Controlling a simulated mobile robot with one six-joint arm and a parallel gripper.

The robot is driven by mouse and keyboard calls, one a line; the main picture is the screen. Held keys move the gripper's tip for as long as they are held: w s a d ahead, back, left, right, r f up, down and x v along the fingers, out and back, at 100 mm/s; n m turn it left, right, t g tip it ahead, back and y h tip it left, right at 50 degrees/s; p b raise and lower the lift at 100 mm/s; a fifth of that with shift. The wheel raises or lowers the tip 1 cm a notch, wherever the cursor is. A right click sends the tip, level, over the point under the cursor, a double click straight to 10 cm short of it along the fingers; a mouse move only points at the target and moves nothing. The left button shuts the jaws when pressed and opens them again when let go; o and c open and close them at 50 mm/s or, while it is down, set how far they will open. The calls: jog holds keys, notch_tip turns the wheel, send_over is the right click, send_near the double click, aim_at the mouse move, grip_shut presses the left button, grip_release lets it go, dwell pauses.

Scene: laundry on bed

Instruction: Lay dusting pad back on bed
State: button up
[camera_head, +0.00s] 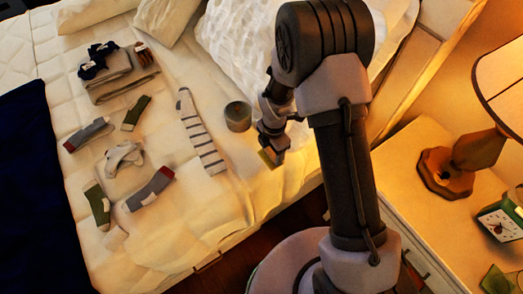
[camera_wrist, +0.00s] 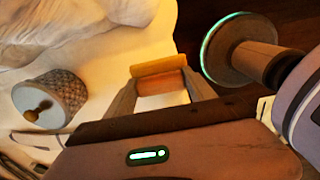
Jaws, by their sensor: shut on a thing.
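My gripper (camera_head: 271,154) is shut on the dusting pad (camera_head: 267,158), a small yellow-orange piece, at the right edge of the bed (camera_head: 215,220). In the wrist view the pad (camera_wrist: 158,67) spans the two fingertips of my gripper (camera_wrist: 160,86), with bedding and dark floor beyond it. I cannot tell whether the pad touches the bed.
A round grey container (camera_head: 238,116) stands on the bed left of my gripper; its knobbed lid shows in the wrist view (camera_wrist: 48,95). A striped sock (camera_head: 203,135), several other socks and folded grey cloth (camera_head: 122,80) lie farther left. A nightstand (camera_head: 415,215) holds a lamp (camera_head: 450,170) and clock (camera_head: 500,222).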

jog(key=w+a, duration=0.1)
jog(key=w, duration=0.1)
jog(key=w+a+f+b, duration=0.1)
jog(key=w+a, duration=0.1)
jog(key=shift+a, duration=0.2)
notch_tip(320, 180, down, 3)
jog(key=shift+f+b, duration=0.15)
jog(key=shift+b, duration=1)
jog(key=shift+r, duration=0.2)
jog(key=shift+f, duration=0.15)
jog(key=o, duration=1.2)
